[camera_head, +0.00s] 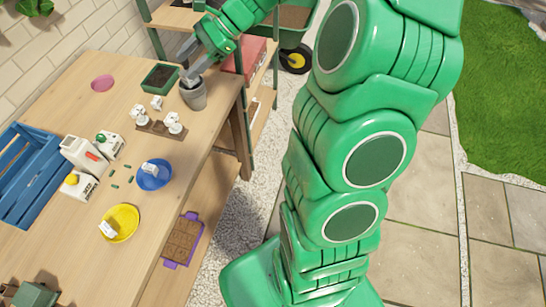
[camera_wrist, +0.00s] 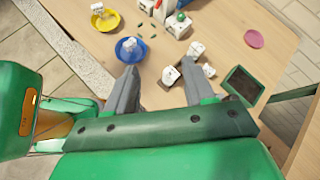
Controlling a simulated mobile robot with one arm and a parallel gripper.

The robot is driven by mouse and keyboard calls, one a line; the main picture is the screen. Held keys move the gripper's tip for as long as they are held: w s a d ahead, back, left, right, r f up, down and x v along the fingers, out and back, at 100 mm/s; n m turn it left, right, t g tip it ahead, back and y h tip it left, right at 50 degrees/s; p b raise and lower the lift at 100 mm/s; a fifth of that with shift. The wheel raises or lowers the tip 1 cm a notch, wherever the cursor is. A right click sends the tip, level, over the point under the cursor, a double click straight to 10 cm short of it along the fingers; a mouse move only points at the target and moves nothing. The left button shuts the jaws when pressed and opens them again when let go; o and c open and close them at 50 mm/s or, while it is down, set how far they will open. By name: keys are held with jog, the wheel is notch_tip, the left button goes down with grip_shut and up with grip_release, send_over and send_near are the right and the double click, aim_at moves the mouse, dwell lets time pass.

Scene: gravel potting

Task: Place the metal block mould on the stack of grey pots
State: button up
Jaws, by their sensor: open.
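The stack of grey pots (camera_head: 196,97) stands near the table's right edge in the head view. I cannot make out anything held. The pots are not clear in the wrist view.
A dark tray (camera_head: 160,77) stands just left of the pots. White pieces sit around a brown block (camera_head: 154,129). A blue bowl (camera_head: 154,176), a yellow bowl (camera_head: 121,222), a pink saucer (camera_head: 102,83) and a blue crate (camera_head: 22,170) are on the table (camera_head: 122,140).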

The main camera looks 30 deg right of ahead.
jog(key=s+a+r+n+g+h, duration=0.1)
jog(key=s+a+n+g+h, duration=0.2)
jog(key=s, duration=0.6)
jog(key=s+a+n+h, duration=0.1)
jog(key=s+n+h, duration=0.1)
jog(key=s+n, duration=0.55)
jog(key=s+d+n+h, duration=0.2)
jog(key=s+d+h, duration=0.1)
jog(key=s, duration=0.6)
jog(key=s+d+n+h, duration=0.3)
jog(key=s+d, duration=0.1)
jog(key=s, duration=0.5)
jog(key=shift+d+f, duration=0.2)
jog(key=shift+f, duration=0.15)
